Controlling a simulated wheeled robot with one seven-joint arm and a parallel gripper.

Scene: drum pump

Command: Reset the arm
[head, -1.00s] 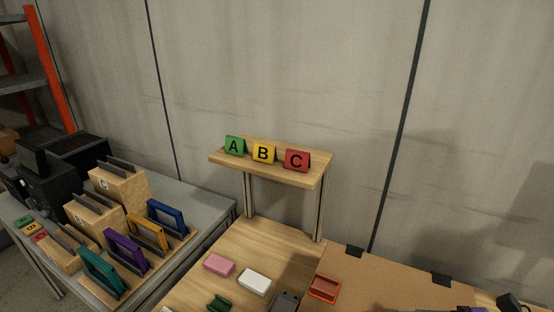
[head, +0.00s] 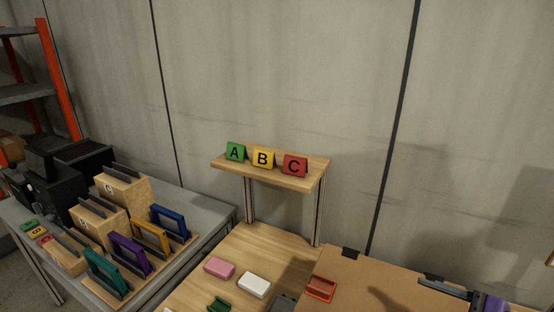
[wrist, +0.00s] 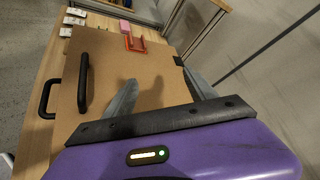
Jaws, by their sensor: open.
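My gripper (wrist: 163,98) has a purple body and two grey fingers, which stand apart with nothing between them in the wrist view. It hangs above a brown board (wrist: 112,60) with black handles. In the head view, part of my gripper (head: 432,281) shows at the lower right, over the same board (head: 375,275). Its fingers point left there, and the rest of the arm is cut off by the picture edge.
A small shelf (head: 300,182) holds green A, yellow B and red C signs. A red-orange tray (head: 320,288), a pink block (head: 219,268) and a white block (head: 254,285) lie on the wooden table. A grey table at left carries several colored frames and wooden blocks.

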